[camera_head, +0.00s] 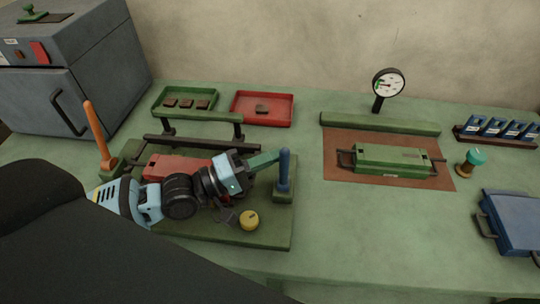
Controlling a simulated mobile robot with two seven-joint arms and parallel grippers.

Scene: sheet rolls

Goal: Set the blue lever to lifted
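The blue lever (284,171) stands nearly upright in a green block at the right end of a green fixture board (265,234). My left gripper (246,170) is just left of the blue lever, over the board. Its fingers are small and partly hidden by the wrist, so I cannot tell whether they are open or shut or touch the lever. An orange lever (97,132) leans back to the left at the board's other end. A red block (175,167) lies partly behind my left arm. My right gripper is not in view.
A yellow knob (249,220) sits on the board near the blue lever. Green (184,91) and red (262,95) trays stand behind. A green press block (392,158) and a gauge (388,85) stand to the right. The table between the board and brown mat is clear.

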